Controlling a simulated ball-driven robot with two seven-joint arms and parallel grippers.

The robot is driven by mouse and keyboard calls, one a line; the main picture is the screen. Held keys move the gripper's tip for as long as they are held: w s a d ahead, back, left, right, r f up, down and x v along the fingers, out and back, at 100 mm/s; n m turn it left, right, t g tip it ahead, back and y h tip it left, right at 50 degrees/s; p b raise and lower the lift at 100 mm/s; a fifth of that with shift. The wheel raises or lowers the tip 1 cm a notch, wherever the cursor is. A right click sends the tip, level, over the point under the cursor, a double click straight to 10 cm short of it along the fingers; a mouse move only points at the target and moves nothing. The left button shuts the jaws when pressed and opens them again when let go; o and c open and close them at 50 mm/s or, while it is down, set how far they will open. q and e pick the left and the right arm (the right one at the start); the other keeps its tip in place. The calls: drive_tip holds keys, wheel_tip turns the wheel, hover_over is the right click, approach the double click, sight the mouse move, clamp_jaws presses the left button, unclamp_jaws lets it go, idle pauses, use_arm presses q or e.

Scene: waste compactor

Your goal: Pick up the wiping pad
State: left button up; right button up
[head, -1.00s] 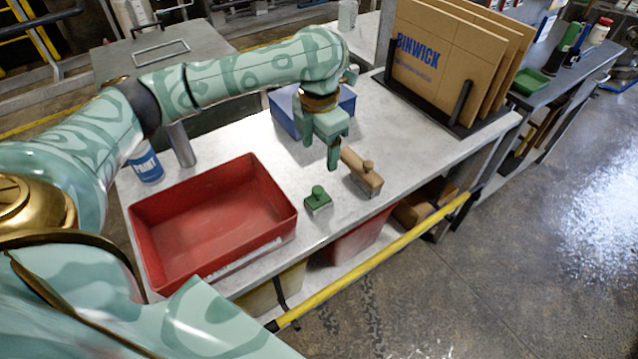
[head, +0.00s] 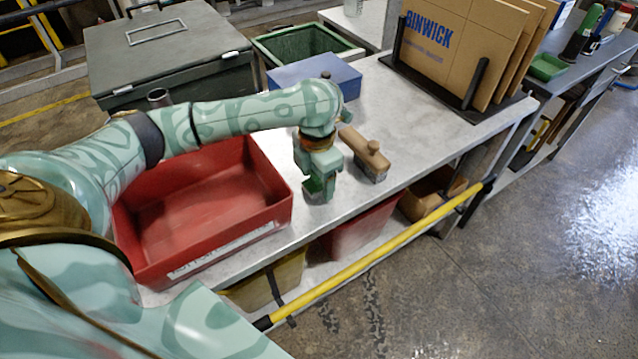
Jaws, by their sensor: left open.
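The wiping pad (head: 317,197) looks like a small green block with a knob on top. It stands on the grey workbench (head: 352,205) between the red tray and a wooden brush. My left gripper (head: 319,184) points down right over the pad, with its fingers open at the knob. The gripper hides most of the pad, so I cannot tell whether the fingers touch it. My right gripper is not in view.
The wooden brush (head: 364,153) lies just right of the gripper. The red tray (head: 283,209) is close on its left. A blue box (head: 315,78) stands behind. Upright cardboard sheets (head: 455,50) fill a rack at the back right. A yellow rail (head: 385,250) runs along the front.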

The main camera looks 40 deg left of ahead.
use_arm(q)
drive_tip(key=shift+r, duration=0.15)
drive_tip(key=shift+c, duration=0.6)
drive_tip(key=c, duration=1)
drive_tip(key=shift+r, duration=0.1)
drive_tip(key=shift+c, duration=0.2)
